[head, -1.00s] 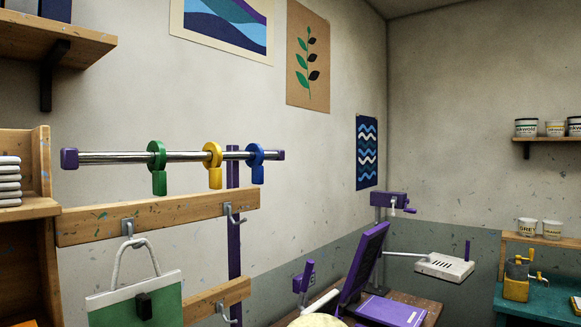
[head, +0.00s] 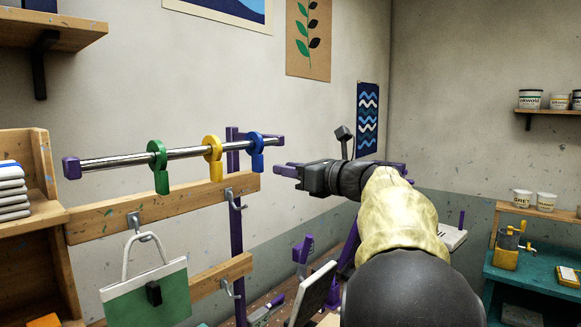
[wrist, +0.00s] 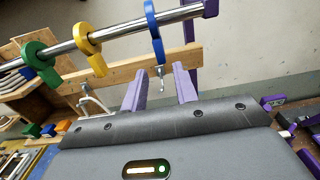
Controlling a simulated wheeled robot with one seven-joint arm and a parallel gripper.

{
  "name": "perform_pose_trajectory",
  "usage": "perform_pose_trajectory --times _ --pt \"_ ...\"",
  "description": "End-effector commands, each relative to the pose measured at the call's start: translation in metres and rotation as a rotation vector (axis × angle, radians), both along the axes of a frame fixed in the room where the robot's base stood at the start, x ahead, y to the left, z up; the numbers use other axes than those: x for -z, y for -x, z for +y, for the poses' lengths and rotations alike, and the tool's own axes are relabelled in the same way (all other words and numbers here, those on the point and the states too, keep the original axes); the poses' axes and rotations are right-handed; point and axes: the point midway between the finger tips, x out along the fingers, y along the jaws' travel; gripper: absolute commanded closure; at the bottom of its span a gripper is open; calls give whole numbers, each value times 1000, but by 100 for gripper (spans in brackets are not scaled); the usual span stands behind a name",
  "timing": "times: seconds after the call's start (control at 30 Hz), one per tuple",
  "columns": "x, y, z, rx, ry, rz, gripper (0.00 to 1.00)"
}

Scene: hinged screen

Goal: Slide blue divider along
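The blue divider (head: 256,150) is a ring with a flat tab hanging on a metal rail (head: 185,153), near the rail's right end. A yellow divider (head: 213,158) and a green divider (head: 157,166) hang on the same rail to its left. My gripper (head: 285,169) is just right of the blue divider's tab in the head view. In the wrist view its two purple fingers (wrist: 160,86) stand apart with nothing between them. There the blue divider (wrist: 153,30) is ahead of the fingers, and a gap shows between them.
A wooden board (head: 165,208) with metal hooks runs below the rail, and a green and white bag (head: 147,290) hangs there. A purple post (head: 237,235) stands behind the rail's right part. A wooden shelf unit (head: 42,180) stands at the left.

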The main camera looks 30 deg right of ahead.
Motion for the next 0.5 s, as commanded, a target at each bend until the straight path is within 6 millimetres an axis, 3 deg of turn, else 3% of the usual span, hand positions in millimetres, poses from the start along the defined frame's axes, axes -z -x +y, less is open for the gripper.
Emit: perform_pose_trajectory --times 0.27,0.5 --pt "1 -2 1 -1 3 2 71" --pt "1 -19 8 -3 4 3 71"
